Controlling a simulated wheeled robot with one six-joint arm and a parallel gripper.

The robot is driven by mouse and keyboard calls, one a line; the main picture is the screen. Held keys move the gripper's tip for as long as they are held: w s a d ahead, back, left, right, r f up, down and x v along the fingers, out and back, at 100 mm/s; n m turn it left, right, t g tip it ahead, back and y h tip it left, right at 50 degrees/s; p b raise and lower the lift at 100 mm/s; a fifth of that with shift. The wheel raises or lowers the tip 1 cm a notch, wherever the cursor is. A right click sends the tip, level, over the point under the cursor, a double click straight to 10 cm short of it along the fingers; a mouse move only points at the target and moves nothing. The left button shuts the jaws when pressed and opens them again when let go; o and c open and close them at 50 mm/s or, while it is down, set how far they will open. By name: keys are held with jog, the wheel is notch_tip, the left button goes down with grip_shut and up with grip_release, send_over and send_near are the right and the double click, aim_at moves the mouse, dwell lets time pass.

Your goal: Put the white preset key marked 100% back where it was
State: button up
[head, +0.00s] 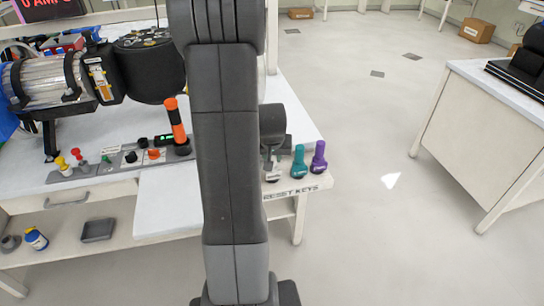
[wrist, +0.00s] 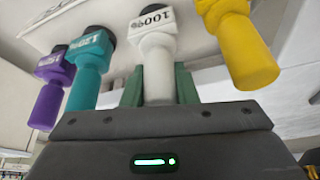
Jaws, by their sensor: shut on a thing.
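The white preset key marked 100% (wrist: 157,50) is between the green fingers of my gripper (wrist: 158,86) in the wrist view. My gripper is shut on its narrow stem. The key is in line with the row of keys, between the teal key (wrist: 89,62) and the yellow key (wrist: 237,40). I cannot tell whether its base touches the shelf. In the head view the white key (head: 272,172) shows in part below my gripper, left of the teal key (head: 300,160). My arm hides the yellow key there.
A purple key (head: 318,157) stands right of the teal one, near the corner of the white shelf (head: 165,212). The shelf edge carries a partly hidden label ending in KEYS. An orange-handled lever (head: 176,122) stands left of my arm. Open floor lies to the right.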

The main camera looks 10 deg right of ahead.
jog(key=o, duration=0.9)
jog(key=shift+r, duration=0.3)
jog(key=p+v, duration=0.2)
jog(key=v, duration=0.9)
jog(key=shift+s+a+r, duration=0.1)
jog(key=shift+s+r, duration=0.15)
jog(key=shift+s, duration=0.05)
jog(key=shift+f, duration=0.1)
jog(key=b+x, duration=0.2)
jog(key=x, duration=1)
jog(key=shift+w+f, duration=0.15)
jog(key=shift+f, duration=0.05)
jog(key=shift+r, duration=0.3)
